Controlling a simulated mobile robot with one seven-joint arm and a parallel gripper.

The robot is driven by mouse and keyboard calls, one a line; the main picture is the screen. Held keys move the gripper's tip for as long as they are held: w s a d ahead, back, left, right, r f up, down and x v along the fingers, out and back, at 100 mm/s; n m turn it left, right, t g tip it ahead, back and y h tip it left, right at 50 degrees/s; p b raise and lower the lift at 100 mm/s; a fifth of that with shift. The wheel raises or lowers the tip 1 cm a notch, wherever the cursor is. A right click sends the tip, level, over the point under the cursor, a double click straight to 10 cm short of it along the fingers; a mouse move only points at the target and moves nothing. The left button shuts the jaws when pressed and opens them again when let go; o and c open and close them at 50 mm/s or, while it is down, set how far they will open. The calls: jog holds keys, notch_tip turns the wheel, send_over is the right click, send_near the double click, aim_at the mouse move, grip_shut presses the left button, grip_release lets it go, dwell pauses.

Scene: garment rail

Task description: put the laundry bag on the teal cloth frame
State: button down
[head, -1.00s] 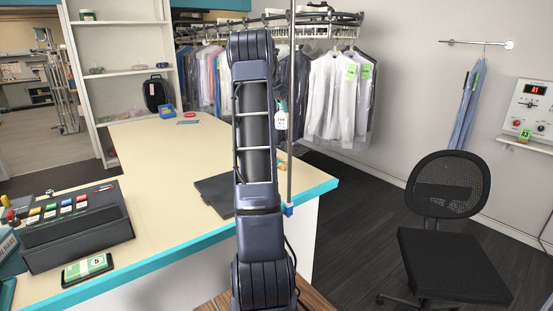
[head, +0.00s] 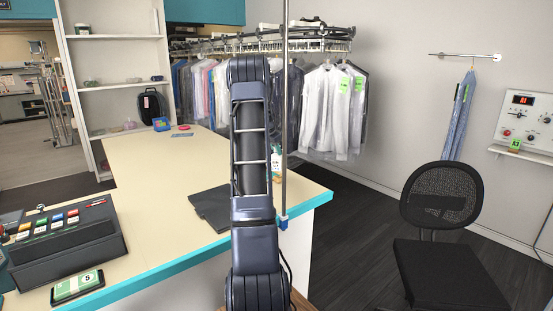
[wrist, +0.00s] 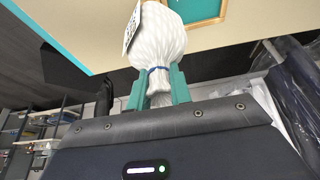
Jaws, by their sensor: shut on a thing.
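The laundry bag (wrist: 162,38) is a white, ribbed bag with a blue tie round its neck and a printed tag (wrist: 132,28) at its side. In the wrist view my gripper (wrist: 158,80) has its two teal fingers shut on the bag's neck, just by the tie.
The cream counter (head: 150,185) has a teal edge. On it are a dark flat pad (head: 210,208), a cash register (head: 70,240) and a banknote tray (head: 77,287). A thin metal pole (head: 284,120) stands at its right edge. Clothes on a rail (head: 330,110) hang behind; a black chair (head: 440,240) stands right.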

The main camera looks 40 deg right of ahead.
aim_at(276, 156)
jog(key=shift+f, duration=2)
jog(key=shift+f, duration=0.1)
jog(key=c, duration=1.3)
grip_release()
